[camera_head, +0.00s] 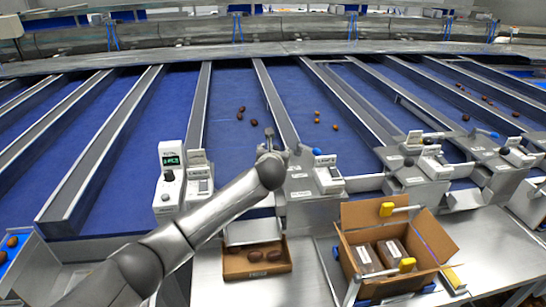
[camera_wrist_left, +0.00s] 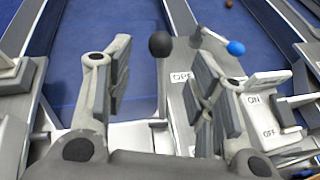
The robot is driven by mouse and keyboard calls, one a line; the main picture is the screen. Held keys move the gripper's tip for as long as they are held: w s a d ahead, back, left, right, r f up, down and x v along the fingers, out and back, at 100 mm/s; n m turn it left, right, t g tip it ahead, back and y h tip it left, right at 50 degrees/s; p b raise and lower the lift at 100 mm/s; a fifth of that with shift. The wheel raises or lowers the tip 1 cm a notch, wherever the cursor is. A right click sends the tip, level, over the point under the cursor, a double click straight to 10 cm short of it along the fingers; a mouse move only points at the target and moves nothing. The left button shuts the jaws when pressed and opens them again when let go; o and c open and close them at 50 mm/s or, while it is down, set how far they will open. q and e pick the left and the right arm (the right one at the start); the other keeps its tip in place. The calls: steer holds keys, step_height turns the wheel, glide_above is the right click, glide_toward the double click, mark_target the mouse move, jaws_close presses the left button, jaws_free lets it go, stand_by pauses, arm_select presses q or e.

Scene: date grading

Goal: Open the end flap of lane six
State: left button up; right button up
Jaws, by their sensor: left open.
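My left gripper (camera_head: 270,143) reaches over the front end of a blue lane (camera_head: 225,150) in the head view. In the left wrist view its two fingers (camera_wrist_left: 157,75) stand apart and open. A lever with a black ball knob (camera_wrist_left: 160,44) stands upright between them, with no finger visibly closed on it. Beside it is a partly hidden label reading "OPE" (camera_wrist_left: 181,77). A lever with a blue knob (camera_wrist_left: 236,47) lies just right of the right finger; the blue knob also shows in the head view (camera_head: 317,151). The flap itself is hidden, and I can read no lane number. My right gripper is not visible.
A white unit with a green display (camera_head: 171,160) stands left of my gripper. An ON/OFF switch plate (camera_wrist_left: 264,105) is close at right. A shallow box with dark dates (camera_head: 230,266) and an open carton (camera_head: 362,217) sit in front. Several dates (camera_head: 240,112) lie up the lane.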

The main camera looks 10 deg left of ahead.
arm_select(q)
steer(key=shift+v, duration=1.5)
